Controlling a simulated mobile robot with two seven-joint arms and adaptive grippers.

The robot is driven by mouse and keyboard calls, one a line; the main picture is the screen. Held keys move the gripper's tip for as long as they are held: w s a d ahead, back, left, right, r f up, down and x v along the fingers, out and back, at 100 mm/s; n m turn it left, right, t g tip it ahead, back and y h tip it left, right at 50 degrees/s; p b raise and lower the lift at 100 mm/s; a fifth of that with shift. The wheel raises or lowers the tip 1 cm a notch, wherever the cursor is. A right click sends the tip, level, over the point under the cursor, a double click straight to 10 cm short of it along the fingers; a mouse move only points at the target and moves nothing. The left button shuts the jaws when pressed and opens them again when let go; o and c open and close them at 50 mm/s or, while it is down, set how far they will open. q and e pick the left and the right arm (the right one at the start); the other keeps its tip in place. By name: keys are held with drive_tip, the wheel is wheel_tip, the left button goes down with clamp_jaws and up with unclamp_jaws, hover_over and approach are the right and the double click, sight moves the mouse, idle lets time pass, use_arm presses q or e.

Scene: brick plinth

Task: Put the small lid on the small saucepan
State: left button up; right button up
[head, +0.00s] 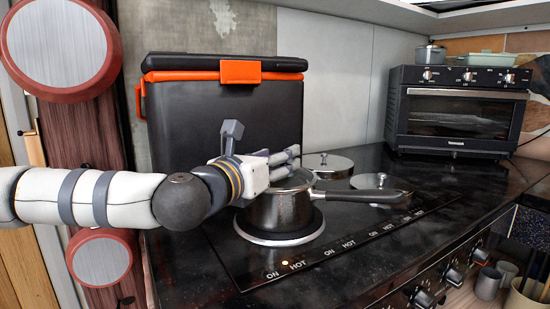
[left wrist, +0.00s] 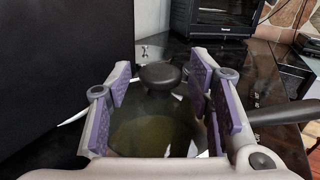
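The small saucepan (head: 277,213) stands on the front burner, its black handle (head: 360,196) pointing right. My left gripper (head: 290,163) is just above its far rim, fingers pointing right. In the left wrist view the gripper (left wrist: 162,80) is open, with a black knob (left wrist: 160,75) between and slightly beyond the fingertips, no contact visible. Below the knob is a dark, see-through surface (left wrist: 150,125) that looks like a glass lid over the pan; whether it is fully seated I cannot tell. The gripper hides much of the pan's top in the head view. My right gripper is not in view.
Two shiny lids with knobs lie on the cooktop behind the handle, one farther back (head: 327,164) and one nearer (head: 382,181). A black cooler box (head: 190,120) stands behind my gripper. A toaster oven (head: 455,110) stands at the back right. The counter's front right is clear.

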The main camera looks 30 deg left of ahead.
use_arm(q)
drive_tip(key=s, duration=0.7)
drive_tip(key=shift+s, duration=0.3)
